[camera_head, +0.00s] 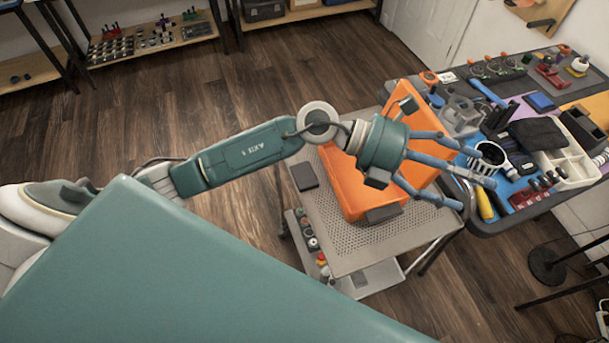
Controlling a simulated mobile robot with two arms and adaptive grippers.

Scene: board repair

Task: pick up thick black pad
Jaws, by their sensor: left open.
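A flat dark pad (303,176) lies on the left edge of the perforated cart top (345,250). A second dark block (383,213) sits at the front of the orange case (345,190) on the cart. A thick black item (540,135) lies on the workbench at right. I cannot tell which of these is the thick black pad. My left gripper (470,172) is open and empty, fingers spread, above the orange case and pointing right toward the bench edge. It hides part of the case. My right gripper is not in view.
The workbench (490,228) at right is crowded with tools, a white compartment tray (568,168), a round holder (488,155) and a blue box (540,102). The cart's lower shelf (370,280) holds small parts. Wooden floor (190,115) is open at left.

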